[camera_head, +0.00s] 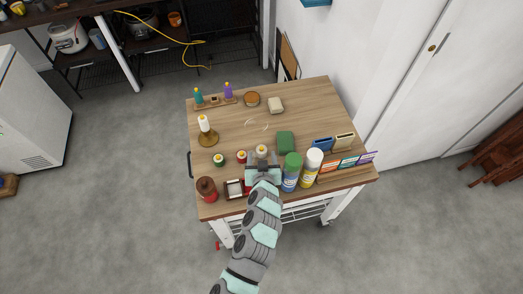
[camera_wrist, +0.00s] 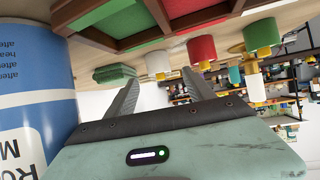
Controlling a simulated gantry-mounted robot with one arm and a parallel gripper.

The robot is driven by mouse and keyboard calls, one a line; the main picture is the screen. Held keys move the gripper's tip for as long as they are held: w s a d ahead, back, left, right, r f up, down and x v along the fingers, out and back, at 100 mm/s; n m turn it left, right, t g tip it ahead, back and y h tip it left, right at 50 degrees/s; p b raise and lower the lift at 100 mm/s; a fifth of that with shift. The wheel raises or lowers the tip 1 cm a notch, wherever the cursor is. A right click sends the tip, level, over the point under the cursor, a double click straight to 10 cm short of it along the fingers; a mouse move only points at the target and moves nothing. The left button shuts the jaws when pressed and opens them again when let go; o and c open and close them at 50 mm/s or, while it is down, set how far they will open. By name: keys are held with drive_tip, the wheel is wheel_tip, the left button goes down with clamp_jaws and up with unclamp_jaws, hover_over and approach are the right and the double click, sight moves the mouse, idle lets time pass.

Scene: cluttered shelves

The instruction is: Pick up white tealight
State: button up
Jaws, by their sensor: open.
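The white tealight (camera_head: 262,151) stands on the wooden table at the right end of a short row with a red tealight (camera_head: 241,156) and a green tealight (camera_head: 218,160). My gripper (camera_head: 262,163) is just in front of the white one in the head view; its fingertips are hard to make out there. In the wrist view, which looks upside down, my gripper (camera_wrist: 160,82) is open and empty. The white tealight (camera_wrist: 158,64) shows beyond and between the fingers, apart from them. The red (camera_wrist: 201,48) and green (camera_wrist: 262,38) tealights are to its right.
A blue can with a green cap (camera_head: 290,178) stands close right of my gripper, beside a yellow can (camera_head: 309,172). A divided tray (camera_head: 226,190) is to the left. A green block (camera_head: 285,142) lies behind right. A candle holder (camera_head: 207,137) stands back left.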

sight(262, 153)
drive_tip(key=shift+f+x, duration=0.2)
drive_tip(key=shift+x, duration=2.65)
drive_tip(key=shift+s, duration=0.1)
clamp_jaws()
